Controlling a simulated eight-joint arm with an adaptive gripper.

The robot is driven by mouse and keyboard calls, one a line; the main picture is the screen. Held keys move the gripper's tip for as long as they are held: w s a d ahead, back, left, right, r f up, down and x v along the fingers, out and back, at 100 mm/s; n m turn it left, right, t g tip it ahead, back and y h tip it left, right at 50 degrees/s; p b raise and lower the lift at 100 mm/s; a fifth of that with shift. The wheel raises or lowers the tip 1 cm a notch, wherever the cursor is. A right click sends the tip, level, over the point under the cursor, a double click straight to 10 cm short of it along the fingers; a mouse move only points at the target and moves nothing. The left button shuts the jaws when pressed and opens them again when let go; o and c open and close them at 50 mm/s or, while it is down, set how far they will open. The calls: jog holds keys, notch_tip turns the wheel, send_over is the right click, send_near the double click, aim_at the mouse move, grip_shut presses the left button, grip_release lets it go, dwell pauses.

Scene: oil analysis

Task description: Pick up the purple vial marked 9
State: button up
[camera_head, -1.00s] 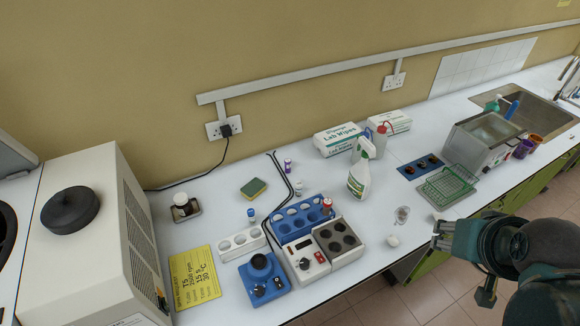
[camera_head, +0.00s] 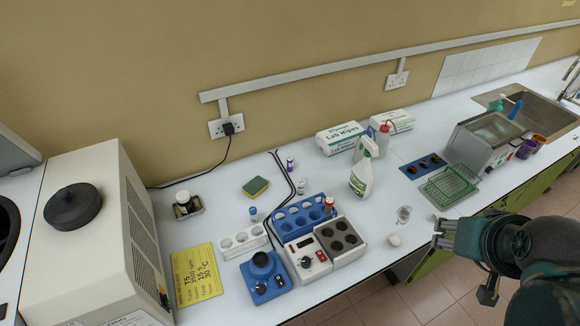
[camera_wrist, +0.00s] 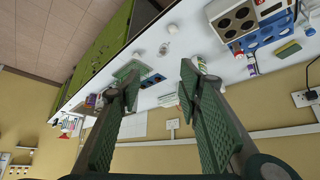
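A small vial with a purple cap (camera_head: 290,163) stands upright on the white bench behind the blue rack, beside the black cable. Its number is too small to read. Another small white vial (camera_head: 301,186) stands just in front of it. My gripper (camera_head: 440,234) is at the right of the head view, beyond the bench's front edge and far from the purple vial. In the wrist view my gripper (camera_wrist: 158,75) has its two fingers wide apart with nothing between them.
The blue rack (camera_head: 284,228) and heating block (camera_head: 342,255) stand in front of the vials. A spray bottle (camera_head: 361,180) and lab wipes box (camera_head: 340,139) are to their right. A sponge (camera_head: 255,187) lies left. Bare bench surrounds the sponge.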

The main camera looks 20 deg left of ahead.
jog(key=w+a+r+n+g, duration=0.15)
jog(key=w+a, duration=0.25)
jog(key=w, duration=0.4)
jog(key=w+a+r+n, duration=0.3)
jog(key=w+a, duration=0.2)
jog(key=w, duration=0.3)
jog(key=n+g, duration=0.6)
jog(key=n, duration=0.6)
send_over(289, 159)
jog(key=shift+t, duration=0.25)
jog(key=f, duration=3)
jog(key=shift+w+d+b, duration=0.15)
jog(key=shift+d+b, duration=0.05)
jog(key=shift+b, duration=0.1)
jog(key=shift+a+f, duration=0.15)
jog(key=shift+f, duration=0.05)
